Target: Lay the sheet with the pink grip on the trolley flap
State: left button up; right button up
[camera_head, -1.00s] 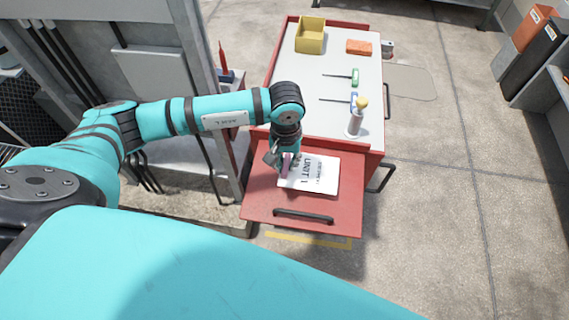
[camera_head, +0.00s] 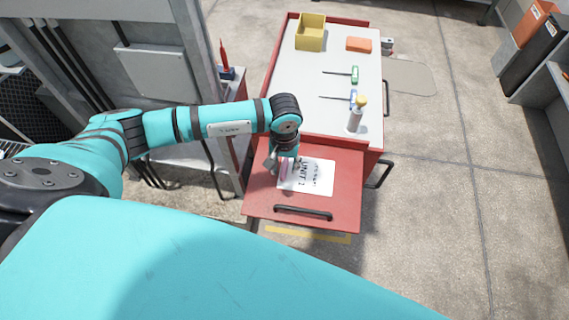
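The white sheet (camera_head: 312,178) with dark print lies on the red trolley flap (camera_head: 262,198), and appears flat. A little of its pink grip (camera_head: 284,164) shows at its left edge, partly hidden by my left gripper. My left gripper (camera_head: 283,166) points down over that edge; its grey fingers look spread to either side of the pink grip. Contact between the fingers and the grip is too small to make out. My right gripper is not in view.
On the trolley's grey top (camera_head: 305,112) are a yellow bin (camera_head: 310,36), an orange block (camera_head: 359,44), green-handled (camera_head: 354,75) and blue-handled (camera_head: 352,97) tools, and a bottle with a yellow top (camera_head: 356,117). A black handle (camera_head: 303,213) runs along the flap's front. Floor at right is clear.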

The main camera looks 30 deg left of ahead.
pick_arm(q)
notch_tip(320, 180, up, 12)
jog(key=b, duration=0.4)
jog(key=shift+s+f, duration=0.1)
jog(key=shift+f, duration=0.1)
